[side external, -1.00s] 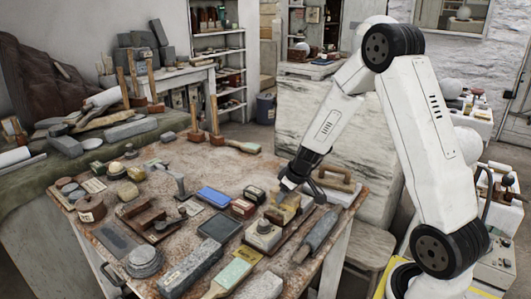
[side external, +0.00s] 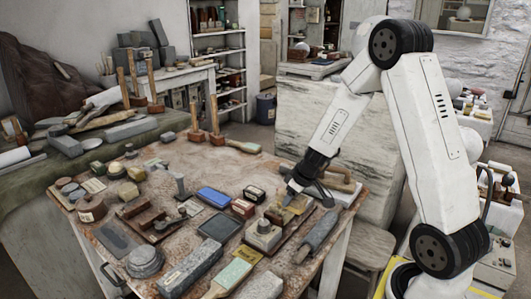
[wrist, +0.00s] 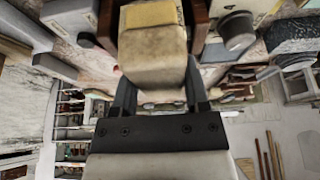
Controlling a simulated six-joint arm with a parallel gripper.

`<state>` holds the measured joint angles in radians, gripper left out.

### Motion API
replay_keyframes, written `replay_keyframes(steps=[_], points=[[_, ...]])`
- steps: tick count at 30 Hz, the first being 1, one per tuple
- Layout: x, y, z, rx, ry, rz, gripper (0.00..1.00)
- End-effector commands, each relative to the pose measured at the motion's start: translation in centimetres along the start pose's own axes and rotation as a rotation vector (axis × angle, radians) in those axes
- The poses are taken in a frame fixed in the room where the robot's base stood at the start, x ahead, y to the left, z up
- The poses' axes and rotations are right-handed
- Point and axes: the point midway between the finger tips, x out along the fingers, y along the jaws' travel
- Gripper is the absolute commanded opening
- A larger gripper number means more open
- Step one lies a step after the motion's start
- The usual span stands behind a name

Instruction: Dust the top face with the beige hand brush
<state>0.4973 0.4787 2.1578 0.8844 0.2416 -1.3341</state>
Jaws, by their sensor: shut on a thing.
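My gripper (side external: 297,193) is low over the right side of the worktable, shut on a beige block-like thing (wrist: 152,50) that appears to be the hand brush. In the wrist view, the dark fingers of my gripper (wrist: 157,78) stand on either side of it. A yellowish part (wrist: 150,14) shows at its far end. In the side view, a small yellowish part of the brush (side external: 298,204) shows under my gripper. I cannot tell whether it touches anything below. Which top face is meant is not clear; a large pale veined stone block (side external: 335,125) stands behind the table.
The worktable (side external: 150,185) is crowded. Close to my gripper are a grey-topped block (side external: 263,234), a dark long tool (side external: 320,230), small red boxes (side external: 243,208) and a wooden-handled float (side external: 340,180). A blue block (side external: 213,197) lies further left. Two wooden-handled tools stand at the back edge.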

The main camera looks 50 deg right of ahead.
Motion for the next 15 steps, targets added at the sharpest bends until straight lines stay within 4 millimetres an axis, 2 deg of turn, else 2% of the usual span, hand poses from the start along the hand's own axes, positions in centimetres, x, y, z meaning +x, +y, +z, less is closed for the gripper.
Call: replay_keyframes(steps=[8,15], points=[[0.04,0.02,-0.09,0.000,0.001,0.000,0.11],[0.37,0.00,-0.95,-0.001,0.001,0.000,0.11]])
